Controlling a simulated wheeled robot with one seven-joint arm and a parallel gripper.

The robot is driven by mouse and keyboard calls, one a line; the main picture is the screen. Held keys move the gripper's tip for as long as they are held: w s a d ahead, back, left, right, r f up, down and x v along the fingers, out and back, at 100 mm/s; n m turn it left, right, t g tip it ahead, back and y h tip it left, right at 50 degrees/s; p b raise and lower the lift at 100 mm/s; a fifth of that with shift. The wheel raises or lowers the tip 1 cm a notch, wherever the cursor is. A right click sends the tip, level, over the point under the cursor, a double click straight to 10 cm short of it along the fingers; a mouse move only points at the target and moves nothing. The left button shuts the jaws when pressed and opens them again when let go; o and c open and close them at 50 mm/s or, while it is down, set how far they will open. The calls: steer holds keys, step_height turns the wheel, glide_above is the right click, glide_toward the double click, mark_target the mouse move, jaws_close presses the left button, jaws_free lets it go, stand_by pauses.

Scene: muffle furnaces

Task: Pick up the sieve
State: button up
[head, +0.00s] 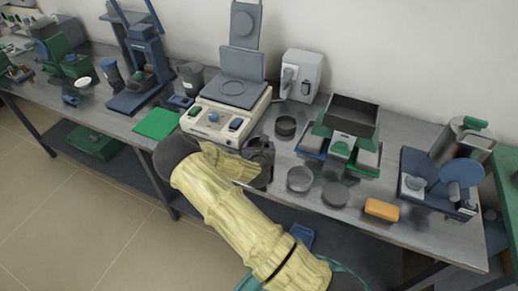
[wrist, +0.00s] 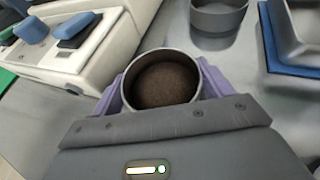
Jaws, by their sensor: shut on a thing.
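The sieve (wrist: 165,84) is a round, thin-rimmed metal vessel with a dark brown, grainy inside. In the wrist view it sits between the purple fingers of my gripper (wrist: 163,92), one on each side. My gripper is shut on it, with the open rim facing up. In the head view my gripper (head: 258,160) is at the front of the bench, just right of the cream machine, and my arm and gripper hide most of the sieve. I cannot tell whether the sieve touches the bench.
The cream machine (head: 226,117) stands close on the left. A dark round pan (head: 286,126) is just behind, and two more round pans (head: 300,179) lie to the right. A green-grey hopper device (head: 349,125) and an orange block (head: 381,209) are further right.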

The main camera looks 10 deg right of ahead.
steer(key=shift+r, duration=0.15)
step_height(320, 180, up, 10)
stand_by(0.3)
stand_by(0.4)
steer(key=o, duration=0.6)
steer(key=shift+c, duration=0.2)
steer(key=c, duration=0.6)
steer(key=shift+o, duration=0.2)
steer(key=shift+w, duration=0.1)
